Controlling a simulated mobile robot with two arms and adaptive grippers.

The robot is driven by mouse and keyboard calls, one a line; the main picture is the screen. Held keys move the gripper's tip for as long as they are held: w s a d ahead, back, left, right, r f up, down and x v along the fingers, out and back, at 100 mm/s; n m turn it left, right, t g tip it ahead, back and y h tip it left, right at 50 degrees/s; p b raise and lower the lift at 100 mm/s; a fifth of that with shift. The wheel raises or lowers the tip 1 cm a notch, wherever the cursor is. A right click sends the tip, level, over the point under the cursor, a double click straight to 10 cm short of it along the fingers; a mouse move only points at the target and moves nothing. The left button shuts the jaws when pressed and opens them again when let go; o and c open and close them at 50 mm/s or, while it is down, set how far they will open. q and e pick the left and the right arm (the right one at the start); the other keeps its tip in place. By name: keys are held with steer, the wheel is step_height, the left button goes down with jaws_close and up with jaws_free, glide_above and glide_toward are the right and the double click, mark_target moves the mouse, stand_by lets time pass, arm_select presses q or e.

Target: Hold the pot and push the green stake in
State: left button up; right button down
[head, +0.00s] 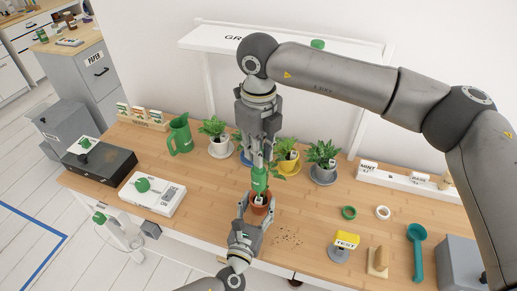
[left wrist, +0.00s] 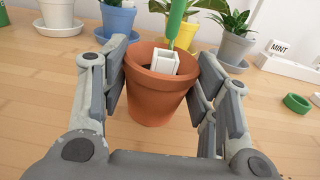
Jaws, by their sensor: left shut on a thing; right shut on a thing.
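The terracotta pot (head: 262,211) stands upright near the table's front edge; it also shows in the left wrist view (left wrist: 155,103). My left gripper (head: 257,205) is shut on it, one finger on each side. A white square socket (left wrist: 151,72) sits inside the pot. My right gripper (head: 257,160) points down above the pot and is shut on the green stake (head: 260,181). In the left wrist view the stake (left wrist: 175,22) leans slightly, its narrow lower end at the socket's back upper edge. I cannot tell whether the tip is inside the socket.
Several potted plants, one in a yellow pot (head: 288,166), stand close behind. A green jug (head: 180,136) and white switch box (head: 152,195) are at left. A green ring (head: 349,212), white ring (head: 383,212), TEST stand (head: 346,240) and green scoop (head: 416,249) are at right.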

steer(key=shift+f, duration=2)
steer(key=c, duration=1.3)
jaws_free()
step_height(320, 180, up, 12)
steer(key=shift+f, duration=0.1)
arm_select(q)
steer(key=o, duration=1.2)
steer(key=shift+o, duration=0.2)
